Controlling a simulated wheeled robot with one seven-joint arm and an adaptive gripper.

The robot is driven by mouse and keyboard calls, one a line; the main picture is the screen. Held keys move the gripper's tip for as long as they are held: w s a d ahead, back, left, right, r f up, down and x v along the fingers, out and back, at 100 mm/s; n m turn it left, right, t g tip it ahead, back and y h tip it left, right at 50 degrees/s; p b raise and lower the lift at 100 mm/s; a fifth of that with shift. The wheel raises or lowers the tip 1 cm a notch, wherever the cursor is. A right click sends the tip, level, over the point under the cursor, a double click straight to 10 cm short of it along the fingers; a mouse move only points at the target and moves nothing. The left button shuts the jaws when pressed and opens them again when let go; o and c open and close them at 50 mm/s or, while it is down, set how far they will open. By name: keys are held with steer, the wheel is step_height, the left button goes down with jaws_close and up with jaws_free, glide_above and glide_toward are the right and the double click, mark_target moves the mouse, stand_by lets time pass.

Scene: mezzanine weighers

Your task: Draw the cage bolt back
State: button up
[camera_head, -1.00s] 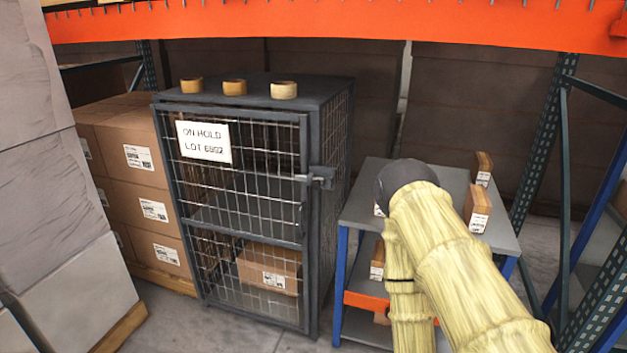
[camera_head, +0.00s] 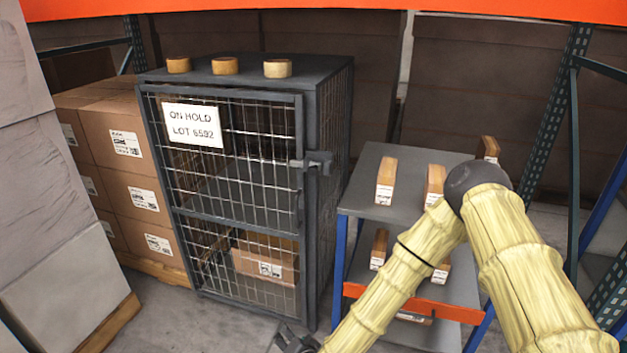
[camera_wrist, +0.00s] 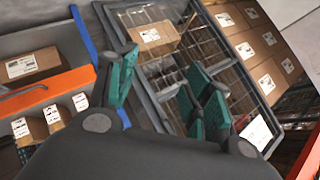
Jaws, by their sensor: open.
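The wire-mesh cage (camera_head: 301,230) stands left of centre in the head view, its front door closed. The cage bolt (camera_head: 318,162) sits at the door's right edge, a grey bar and block at upper height. My gripper (camera_head: 296,345) shows only partly at the bottom edge of the head view, low in front of the cage and well below the bolt. In the wrist view my gripper (camera_wrist: 160,100) has its teal-padded fingers spread apart with nothing between them. The cage frame (camera_wrist: 140,80) lies beyond the fingers, tilted. I cannot make out the bolt there.
A grey shelf cart (camera_head: 372,165) with small boxes stands right of the cage, behind my arm. Stacked cartons (camera_head: 125,150) stand left. Tape rolls (camera_head: 225,66) sit on the cage top. An orange beam (camera_head: 300,8) crosses above. Floor in front of the cage is open.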

steer(key=w+a+r+m+t+h+b, duration=0.1)
steer(key=w+a+r+m+t, duration=0.3)
steer(key=w+r, duration=0.65)
steer(key=m+t+h+b, duration=0.2)
steer(key=m+t+h, duration=0.1)
steer(key=m+h, duration=0.75)
glide_toward(312, 172)
steer(key=d+m+y, duration=0.1)
steer(key=y, duration=0.1)
steer(key=x, duration=0.7)
steer(key=p+x, duration=0.1)
steer(key=x, duration=0.2)
steer(key=shift+w+d+r, duration=0.1)
steer(key=shift+d+r, duration=0.05)
steer(key=shift+r, duration=0.15)
jaws_close()
